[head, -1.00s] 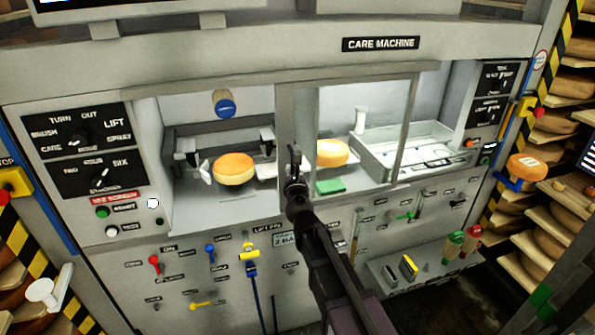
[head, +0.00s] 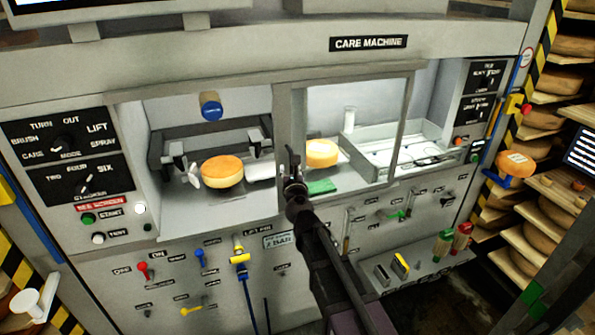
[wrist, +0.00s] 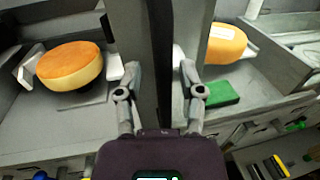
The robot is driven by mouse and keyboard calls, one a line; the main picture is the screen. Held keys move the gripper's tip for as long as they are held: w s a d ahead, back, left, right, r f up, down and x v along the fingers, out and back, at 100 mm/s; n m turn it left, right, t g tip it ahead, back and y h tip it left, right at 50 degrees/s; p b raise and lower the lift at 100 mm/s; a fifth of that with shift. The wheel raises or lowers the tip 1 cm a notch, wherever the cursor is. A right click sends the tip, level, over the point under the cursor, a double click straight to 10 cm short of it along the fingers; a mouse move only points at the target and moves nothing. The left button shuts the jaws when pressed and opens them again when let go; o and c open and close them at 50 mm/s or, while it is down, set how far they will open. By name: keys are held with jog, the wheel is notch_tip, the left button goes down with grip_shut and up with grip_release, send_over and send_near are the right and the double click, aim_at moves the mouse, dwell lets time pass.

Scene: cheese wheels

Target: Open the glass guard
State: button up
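The glass guard (head: 403,125) is a grey-framed clear panel across the right part of the care machine's opening. Its wide left upright (head: 291,115) stands near the middle of the opening. My gripper (head: 292,165) is at this upright's lower part. In the wrist view, my gripper's fingers (wrist: 160,70) stand apart on either side of a dark vertical bar (wrist: 160,40) at the upright. Narrow gaps show between the bar and both fingers, so I see no grip on it. My forearm hides the machine front below.
A cheese wheel (head: 222,171) sits in the uncovered left bay. Another wheel (head: 321,153) and a green block (head: 321,187) show behind the guard, beside a pale tray (head: 375,165). Knobs and levers line the front below. A cheese shelf (head: 556,215) stands at the right.

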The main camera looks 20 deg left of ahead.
jog(key=shift+s+d, duration=0.1)
jog(key=v, duration=1.2)
dwell(0.6)
